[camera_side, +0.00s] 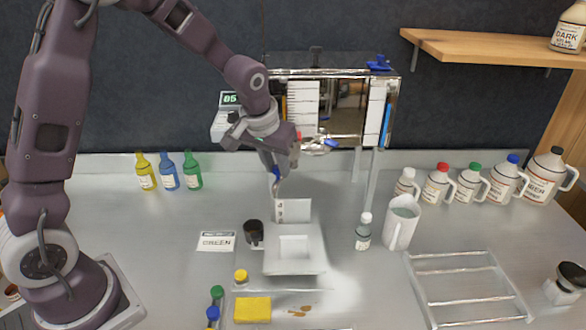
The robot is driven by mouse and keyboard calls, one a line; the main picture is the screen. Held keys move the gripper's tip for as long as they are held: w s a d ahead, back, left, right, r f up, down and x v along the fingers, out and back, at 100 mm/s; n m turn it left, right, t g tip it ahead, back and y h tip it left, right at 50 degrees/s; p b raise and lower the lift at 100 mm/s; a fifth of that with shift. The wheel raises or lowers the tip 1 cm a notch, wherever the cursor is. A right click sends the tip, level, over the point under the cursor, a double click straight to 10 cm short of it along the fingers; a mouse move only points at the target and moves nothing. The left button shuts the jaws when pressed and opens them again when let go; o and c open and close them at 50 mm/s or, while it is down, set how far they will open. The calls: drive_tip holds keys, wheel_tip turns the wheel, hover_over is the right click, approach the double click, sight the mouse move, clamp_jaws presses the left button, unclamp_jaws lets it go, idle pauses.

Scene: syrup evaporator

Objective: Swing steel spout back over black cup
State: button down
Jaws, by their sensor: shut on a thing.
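My gripper (274,167) points down in front of the evaporator and is shut on the steel spout (277,187), near a small blue part. The spout's curved end shows just below the fingers, and the rest is hidden behind my gripper. The spout end is above the back of a white square basin (309,262), to the right of the black cup. The black cup (253,232) stands upright on the steel counter at the left edge of the basin. A white card marked GREEN (216,241) lies left of the cup.
The shiny evaporator (345,105) stands behind my gripper. A display reading 85 (229,99) is to its left. A small bottle (364,231) and a white pitcher (401,222) stand right of the basin. A yellow sponge (252,310) lies in front. A wire rack (462,276) is at right.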

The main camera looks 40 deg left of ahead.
drive_tip(key=shift+s+a, duration=0.15)
drive_tip(key=shift+a, duration=0.2)
drive_tip(key=shift+s+a, duration=0.15)
drive_tip(key=shift+a, duration=0.9)
drive_tip(key=shift+a, duration=1.05)
